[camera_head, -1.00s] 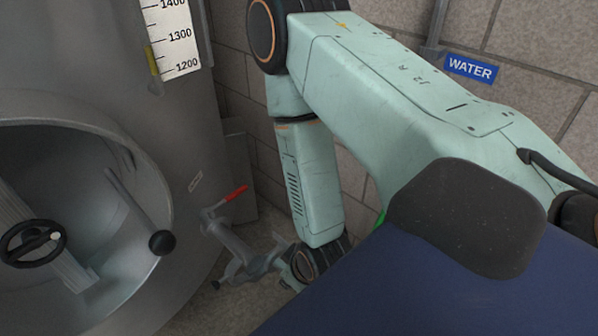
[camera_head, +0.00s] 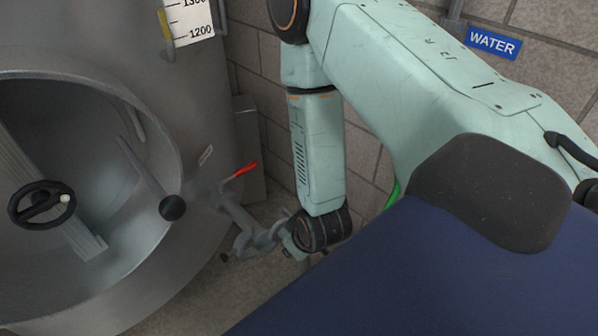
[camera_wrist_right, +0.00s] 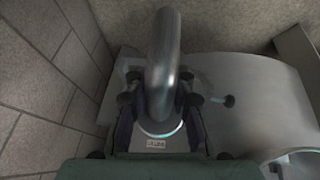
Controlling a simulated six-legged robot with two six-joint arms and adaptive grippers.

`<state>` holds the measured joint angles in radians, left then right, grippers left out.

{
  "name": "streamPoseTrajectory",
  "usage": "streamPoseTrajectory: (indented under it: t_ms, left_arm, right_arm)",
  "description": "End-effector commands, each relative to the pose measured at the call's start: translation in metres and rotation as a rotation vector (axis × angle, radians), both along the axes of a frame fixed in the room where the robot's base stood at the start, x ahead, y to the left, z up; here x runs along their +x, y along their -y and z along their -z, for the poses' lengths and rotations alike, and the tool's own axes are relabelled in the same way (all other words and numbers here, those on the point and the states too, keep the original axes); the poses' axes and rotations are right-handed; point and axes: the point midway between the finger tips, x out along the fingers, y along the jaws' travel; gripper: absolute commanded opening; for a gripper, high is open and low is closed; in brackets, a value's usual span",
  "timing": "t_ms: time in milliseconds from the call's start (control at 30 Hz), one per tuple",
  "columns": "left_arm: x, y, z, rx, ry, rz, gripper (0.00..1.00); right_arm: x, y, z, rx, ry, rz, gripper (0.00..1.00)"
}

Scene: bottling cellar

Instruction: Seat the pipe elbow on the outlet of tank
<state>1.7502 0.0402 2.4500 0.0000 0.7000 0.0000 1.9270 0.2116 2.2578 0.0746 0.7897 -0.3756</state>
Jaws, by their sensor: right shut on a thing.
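The tank (camera_head: 203,110) is a large steel vessel on the left of the head view, with an open round manway. A red lever (camera_head: 241,170) marks the valve low on its side. The pipe elbow (camera_wrist_right: 165,55) is a curved, shiny steel tube, held upright between my right gripper's fingers (camera_wrist_right: 160,108) in the right wrist view. In the head view my right gripper (camera_head: 250,241) is low beside the tank, just below the lever. A grey pipe piece (camera_head: 236,211) lies between them; I cannot tell whether the elbow touches the outlet. My left gripper is out of view.
A black handwheel (camera_head: 42,204) and a knobbed handle (camera_head: 172,207) are at the manway. A block wall (camera_head: 262,75) with a WATER sign (camera_head: 493,43) stands close behind my right arm. A little bare floor (camera_head: 187,300) shows below the tank.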

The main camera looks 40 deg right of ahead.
Motion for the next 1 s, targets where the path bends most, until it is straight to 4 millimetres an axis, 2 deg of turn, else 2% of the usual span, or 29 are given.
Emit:
streamPoseTrajectory:
  t_ms: [1000]
  left_arm:
    - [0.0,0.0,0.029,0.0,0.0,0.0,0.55]
  right_arm:
    - [0.05,-0.004,0.016,0.0,0.002,-0.001,0.0]
